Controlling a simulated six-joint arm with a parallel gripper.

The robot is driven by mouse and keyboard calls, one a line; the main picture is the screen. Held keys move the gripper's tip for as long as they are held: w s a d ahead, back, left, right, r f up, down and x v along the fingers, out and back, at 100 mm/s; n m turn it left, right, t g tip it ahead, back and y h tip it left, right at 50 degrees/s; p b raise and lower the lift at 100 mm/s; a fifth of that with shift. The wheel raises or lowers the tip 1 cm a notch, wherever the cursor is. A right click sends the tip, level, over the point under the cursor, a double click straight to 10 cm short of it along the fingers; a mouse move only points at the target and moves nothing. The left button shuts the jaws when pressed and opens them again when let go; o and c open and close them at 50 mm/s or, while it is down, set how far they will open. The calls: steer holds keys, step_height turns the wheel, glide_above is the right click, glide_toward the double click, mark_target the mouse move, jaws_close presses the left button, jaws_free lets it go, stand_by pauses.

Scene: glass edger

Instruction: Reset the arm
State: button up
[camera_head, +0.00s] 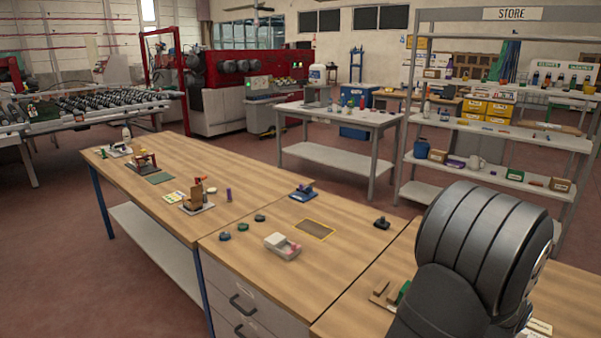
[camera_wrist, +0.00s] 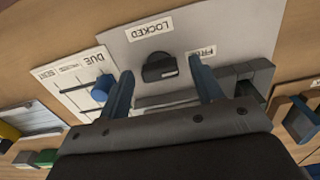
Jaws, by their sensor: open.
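My gripper (camera_wrist: 160,66) shows in the wrist view, with two blue fingers apart and nothing between them. Beyond the fingertips is a grey plate (camera_wrist: 190,30) with a label reading LOCKED (camera_wrist: 151,29), upside down. A black knob (camera_wrist: 160,68) on the plate appears in the gap between the fingertips; I cannot tell how far beneath them it lies. My right finger partly covers a second label (camera_wrist: 203,52). In the head view my arm fills the lower right and the gripper is hidden.
In the wrist view a white card (camera_wrist: 75,76) marked DUE has a blue knob (camera_wrist: 102,88) beside my left finger. A dark grey bar (camera_wrist: 240,75) lies at right. In the head view the wooden bench (camera_head: 245,190) holds a grey-white device (camera_head: 282,246) and small dark pieces. A shelf (camera_head: 485,178) stands behind.

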step_height(320, 180, up, 18)
steer(key=f, duration=0.1)
step_height(320, 180, down, 17)
steer(key=shift+f, duration=0.1)
steer(key=n, duration=0.8)
steer(key=shift+r, duration=3.1)
